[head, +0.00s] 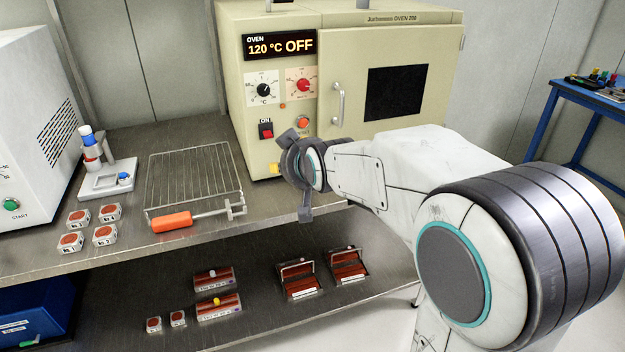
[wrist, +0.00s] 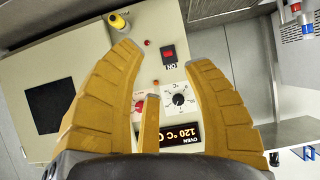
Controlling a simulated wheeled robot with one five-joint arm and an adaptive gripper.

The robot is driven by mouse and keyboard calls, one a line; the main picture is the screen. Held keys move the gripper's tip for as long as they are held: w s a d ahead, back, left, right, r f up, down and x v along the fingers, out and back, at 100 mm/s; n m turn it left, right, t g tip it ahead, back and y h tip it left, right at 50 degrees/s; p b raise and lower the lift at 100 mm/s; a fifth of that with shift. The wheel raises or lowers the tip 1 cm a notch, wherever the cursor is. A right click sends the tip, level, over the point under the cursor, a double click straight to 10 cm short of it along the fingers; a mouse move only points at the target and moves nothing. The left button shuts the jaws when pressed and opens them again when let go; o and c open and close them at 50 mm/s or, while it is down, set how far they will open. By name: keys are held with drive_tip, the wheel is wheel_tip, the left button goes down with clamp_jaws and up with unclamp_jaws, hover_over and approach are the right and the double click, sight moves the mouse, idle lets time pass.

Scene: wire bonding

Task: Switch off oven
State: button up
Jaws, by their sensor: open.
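The oven (head: 390,115) is a beige box on the metal bench, with its door closed. Its display (head: 280,46) reads "120 °C OFF". A red rocker switch (head: 266,130) sits low on the panel under an "ON" label; it also shows in the wrist view (wrist: 168,54). A black dial (head: 264,90) and a red dial (head: 304,86) are above it. My gripper (head: 297,178) is in front of the panel's lower part, apart from the switch. In the wrist view its yellow fingers (wrist: 160,70) are spread and empty, with the switch between and beyond the tips.
A wire rack (head: 190,175) and an orange-handled tool (head: 172,222) lie on the bench left of the oven. The oven door handle (head: 338,103) sticks out right of the panel. Small numbered boxes (head: 80,218) stand further left. A white machine (head: 30,120) is at the far left.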

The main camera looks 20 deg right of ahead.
drive_tip(key=s+r+g+p, duration=0.1)
drive_tip(key=s+g+p, duration=0.2)
drive_tip(key=s, duration=0.8)
drive_tip(key=shift+s+p, duration=0.4)
drive_tip(key=shift+p, duration=0.4)
